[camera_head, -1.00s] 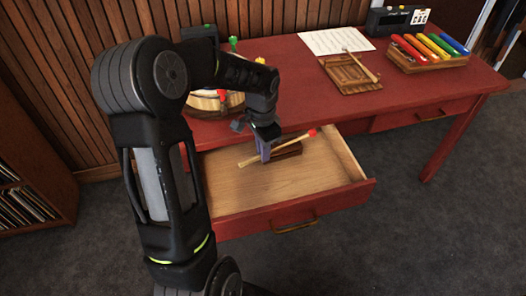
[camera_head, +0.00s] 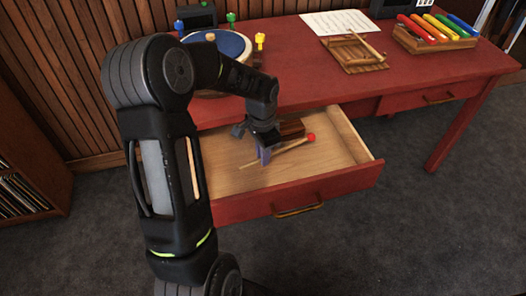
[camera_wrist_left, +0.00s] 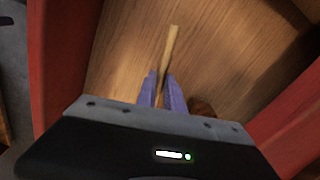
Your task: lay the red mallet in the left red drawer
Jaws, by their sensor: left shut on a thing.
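The left red drawer (camera_head: 335,184) is pulled open under the red table. My left gripper (camera_head: 264,157) is inside its outline, shut on the handle of the red mallet (camera_head: 292,145). The mallet lies slantwise over the drawer's wooden bottom, its red head toward the right and its handle end toward the left. I cannot tell whether it touches the bottom. In the left wrist view the handle (camera_wrist_left: 171,45) sticks out past the purple fingertips (camera_wrist_left: 161,85); the red head is hidden there. My right gripper is not in view.
A dark brown block (camera_head: 291,128) lies in the drawer behind the mallet. On the table (camera_head: 310,80) are a blue-topped drum (camera_head: 232,44), a wooden tray with a stick (camera_head: 352,58), a paper sheet (camera_head: 335,22) and several coloured tubes (camera_head: 432,28). The drawer's front right is clear.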

